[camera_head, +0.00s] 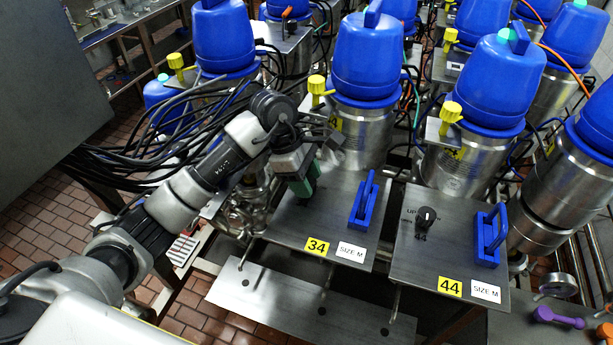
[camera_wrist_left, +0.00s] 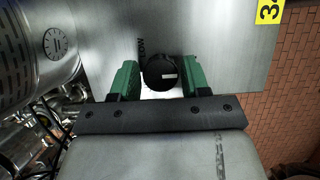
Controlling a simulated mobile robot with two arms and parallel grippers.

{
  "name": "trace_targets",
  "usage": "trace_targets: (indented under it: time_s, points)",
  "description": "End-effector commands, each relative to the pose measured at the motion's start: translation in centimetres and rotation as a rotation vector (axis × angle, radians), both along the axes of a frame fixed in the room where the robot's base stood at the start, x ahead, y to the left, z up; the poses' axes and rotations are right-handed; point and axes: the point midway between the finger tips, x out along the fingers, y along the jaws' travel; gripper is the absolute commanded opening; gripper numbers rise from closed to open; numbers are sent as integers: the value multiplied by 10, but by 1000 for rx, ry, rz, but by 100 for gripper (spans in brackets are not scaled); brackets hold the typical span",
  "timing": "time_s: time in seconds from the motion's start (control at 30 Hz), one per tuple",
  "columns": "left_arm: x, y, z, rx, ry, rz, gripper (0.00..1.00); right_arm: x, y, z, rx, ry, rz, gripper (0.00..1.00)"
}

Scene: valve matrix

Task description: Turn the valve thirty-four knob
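The valve thirty-four plate (camera_head: 300,225) is a grey metal panel with a yellow 34 label (camera_head: 317,246). Its black round knob (camera_wrist_left: 162,72) shows in the left wrist view, with a pale mark on its face. In the head view my gripper hides the knob. My left gripper (camera_head: 303,182) is over the upper left part of the plate, pointing down. In the left wrist view the green fingers of my left gripper (camera_wrist_left: 161,80) stand on either side of the knob, with narrow gaps between them and it. My right gripper is not in view.
A blue handle (camera_head: 364,203) stands on the plate, right of my gripper. The valve 44 plate (camera_head: 420,255) with its black knob (camera_head: 426,216) is to the right. Steel canisters with blue caps (camera_head: 368,55) stand close behind. Black cables (camera_head: 130,155) hang at the left.

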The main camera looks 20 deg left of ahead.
Motion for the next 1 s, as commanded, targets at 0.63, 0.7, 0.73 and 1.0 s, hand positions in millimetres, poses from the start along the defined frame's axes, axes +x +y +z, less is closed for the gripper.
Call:
trace_targets:
  time_s: [0.63, 0.7, 0.73, 1.0]
  points:
    - [0, 1, -3, 0, -2, 103, 14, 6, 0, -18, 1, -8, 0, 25]
    - [0, 1, -3, 1, -3, 150, 14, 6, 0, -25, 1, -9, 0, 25]
    - [0, 1, -4, 1, -4, 171, 14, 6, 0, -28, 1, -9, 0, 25]
    - [-1, 0, -4, 0, -5, 409, 14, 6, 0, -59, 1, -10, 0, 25]
